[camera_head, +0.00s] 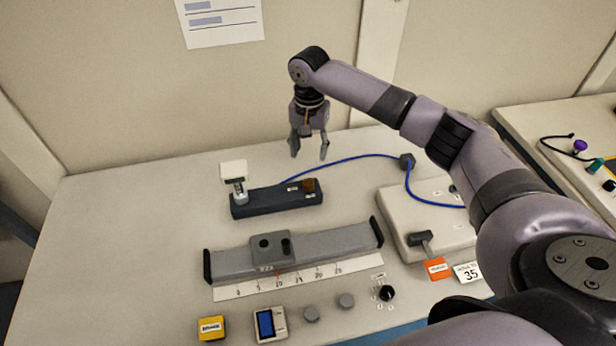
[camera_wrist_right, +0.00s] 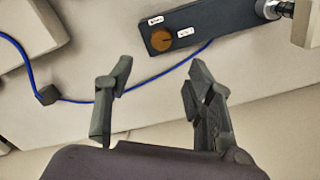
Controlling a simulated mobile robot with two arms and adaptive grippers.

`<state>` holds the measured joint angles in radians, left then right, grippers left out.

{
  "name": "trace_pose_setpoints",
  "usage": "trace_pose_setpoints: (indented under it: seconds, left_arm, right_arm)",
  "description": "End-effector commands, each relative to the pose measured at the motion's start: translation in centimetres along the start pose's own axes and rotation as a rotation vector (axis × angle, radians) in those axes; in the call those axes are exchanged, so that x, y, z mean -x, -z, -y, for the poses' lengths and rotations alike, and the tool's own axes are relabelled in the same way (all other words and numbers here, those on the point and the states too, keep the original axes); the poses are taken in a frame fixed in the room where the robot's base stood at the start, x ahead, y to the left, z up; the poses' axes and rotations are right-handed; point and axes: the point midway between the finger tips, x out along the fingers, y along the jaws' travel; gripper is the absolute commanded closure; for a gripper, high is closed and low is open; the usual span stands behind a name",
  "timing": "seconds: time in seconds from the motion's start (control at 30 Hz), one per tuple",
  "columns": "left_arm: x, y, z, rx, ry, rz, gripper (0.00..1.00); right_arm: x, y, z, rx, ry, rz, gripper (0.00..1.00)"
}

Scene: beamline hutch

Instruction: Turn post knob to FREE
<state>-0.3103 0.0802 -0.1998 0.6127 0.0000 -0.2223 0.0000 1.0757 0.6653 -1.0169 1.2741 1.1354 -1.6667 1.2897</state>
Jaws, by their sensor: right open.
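The knob (camera_head: 309,185) is a small orange-brown dial on the right end of a dark blue-grey post base (camera_head: 270,202). Two small white labels lie by it, too small to read. In the right wrist view the round knob (camera_wrist_right: 161,40) has a dark line across its top and sits on the dark base (camera_wrist_right: 215,22), beyond the fingertips. My right gripper (camera_head: 309,150) is open and empty, pointing down behind and above the knob. The wrist view shows its two fingers (camera_wrist_right: 158,78) spread apart, not touching the knob. My left gripper is not in view.
A metal post with a white block (camera_head: 233,170) stands on the base's left end. A blue cable (camera_head: 340,158) runs behind the base to a small dark block (camera_head: 406,160). A grey rail with a carriage (camera_head: 270,248) lies in front. The table's left side is clear.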

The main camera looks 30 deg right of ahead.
Motion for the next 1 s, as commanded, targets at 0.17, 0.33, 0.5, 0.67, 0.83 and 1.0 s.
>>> trace_pose_setpoints:
  seconds: [0.17, 0.33, 0.5, 0.67, 0.83, 1.0]
  left_arm:
    - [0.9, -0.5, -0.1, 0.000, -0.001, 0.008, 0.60]
    - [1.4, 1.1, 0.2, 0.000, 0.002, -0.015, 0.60]
    - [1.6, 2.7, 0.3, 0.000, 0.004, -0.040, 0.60]
    - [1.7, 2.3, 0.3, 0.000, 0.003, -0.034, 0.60]
    - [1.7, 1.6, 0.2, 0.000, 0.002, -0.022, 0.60]
    - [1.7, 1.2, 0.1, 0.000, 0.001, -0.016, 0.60]
  right_arm:
    - [-3.9, -0.1, -0.1, 0.001, -0.004, 0.002, 0.51]
    - [-7.6, -0.1, 0.0, 0.001, -0.003, 0.002, 0.51]
    - [-10.6, -0.1, 0.0, 0.000, -0.002, 0.001, 0.51]
    - [-12.1, 0.0, 0.0, 0.001, 0.000, 0.001, 0.51]
    - [-12.6, 0.0, 0.0, 0.001, 0.000, 0.000, 0.51]
    - [-12.6, 0.0, 0.0, 0.001, 0.000, 0.000, 0.51]
